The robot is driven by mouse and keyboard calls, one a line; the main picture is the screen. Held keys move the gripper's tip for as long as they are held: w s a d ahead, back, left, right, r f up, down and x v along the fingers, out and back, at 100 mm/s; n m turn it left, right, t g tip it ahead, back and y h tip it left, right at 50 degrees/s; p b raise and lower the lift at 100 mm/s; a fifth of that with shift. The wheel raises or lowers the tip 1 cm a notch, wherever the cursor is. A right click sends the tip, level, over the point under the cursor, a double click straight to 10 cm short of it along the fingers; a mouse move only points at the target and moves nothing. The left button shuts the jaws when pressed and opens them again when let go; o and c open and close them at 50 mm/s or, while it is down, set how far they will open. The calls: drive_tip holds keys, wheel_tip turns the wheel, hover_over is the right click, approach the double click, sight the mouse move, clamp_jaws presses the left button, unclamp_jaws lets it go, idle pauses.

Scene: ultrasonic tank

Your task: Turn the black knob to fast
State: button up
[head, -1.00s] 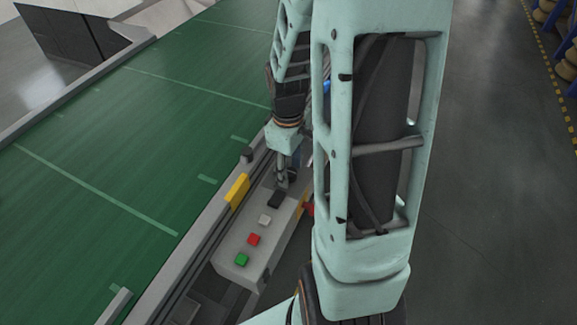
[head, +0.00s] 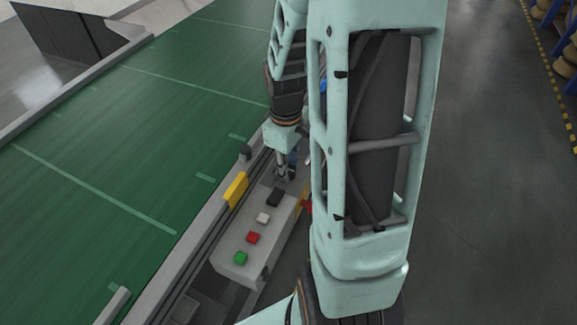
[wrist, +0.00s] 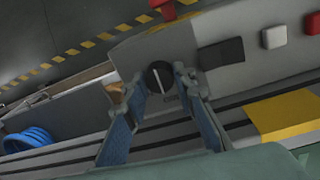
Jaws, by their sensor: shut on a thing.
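The black knob (wrist: 158,77) is round with a white pointer line, and sits on the grey control box (wrist: 238,74). In the wrist view its line is tilted a little from upright. Small markings beside it are too small to read. My gripper (wrist: 160,84) has its blue-grey fingers on either side of the knob and is shut on it. In the head view my gripper (head: 283,173) points down at the far end of the box, and the knob is hidden there.
A black rectangular piece (head: 275,197), white button (head: 263,218), red button (head: 253,238) and green button (head: 241,258) line the box. A red part (wrist: 168,10) stands beside it. A yellow block (head: 236,188) and green conveyor belt (head: 130,130) lie left.

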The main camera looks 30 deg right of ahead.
drive_tip(key=m+b, duration=0.1)
drive_tip(key=m, duration=0.5)
drive_tip(key=shift+w+m+g, duration=0.1)
drive_tip(key=shift+m+g, duration=0.2)
drive_tip(key=shift+m, duration=2.5)
drive_tip(key=o, duration=1.2)
drive_tip(key=shift+c, duration=0.2)
drive_tip(key=shift+r, duration=0.1)
wheel_tip(320, 180, up, 12)
drive_tip(key=shift+a, duration=0.25)
drive_tip(key=shift+w, duration=0.15)
